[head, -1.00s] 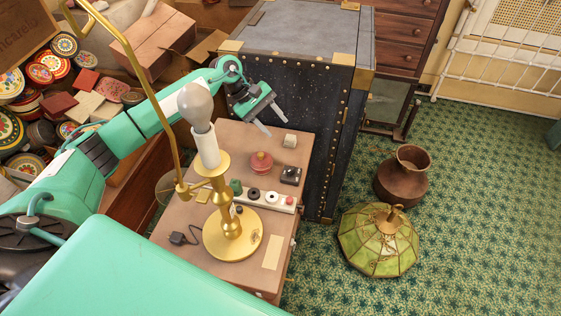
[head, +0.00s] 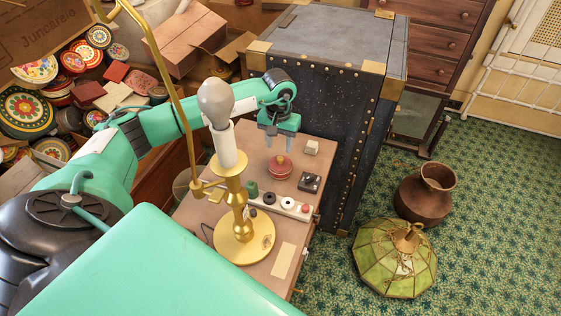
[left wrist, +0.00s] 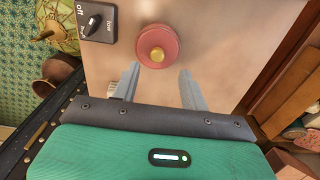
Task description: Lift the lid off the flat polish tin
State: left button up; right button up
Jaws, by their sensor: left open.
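The flat polish tin (head: 280,168) is small, round and red with a brass knob on its lid. It stands upright on the brown box top, behind the lamp base and the power strip. In the left wrist view the tin (left wrist: 157,46) shows from above, just beyond my fingertips and between their lines. My left gripper (head: 279,150) is open and empty, its fingers pointing down above and slightly behind the tin; its fingers also show apart in the left wrist view (left wrist: 159,75). The lid looks seated on the tin. My right gripper is not in view.
A brass lamp (head: 240,215) with a bare bulb stands in front of the tin. A power strip (head: 283,204), a black switch box (head: 310,182) and a small pale block (head: 311,147) are near it. A dark trunk (head: 350,120) rises behind. A green lampshade (head: 395,262) is on the floor.

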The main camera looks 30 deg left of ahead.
aim_at(280, 157)
pick_arm(q)
jog(key=f, duration=0.1)
jog(key=f+p, duration=0.1)
jog(key=f, duration=0.2)
jog(key=shift+d+f, duration=0.25)
jog(key=shift+f, duration=0.4)
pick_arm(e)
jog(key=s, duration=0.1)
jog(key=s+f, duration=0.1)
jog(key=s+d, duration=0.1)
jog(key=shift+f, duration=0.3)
pick_arm(q)
grip_shut()
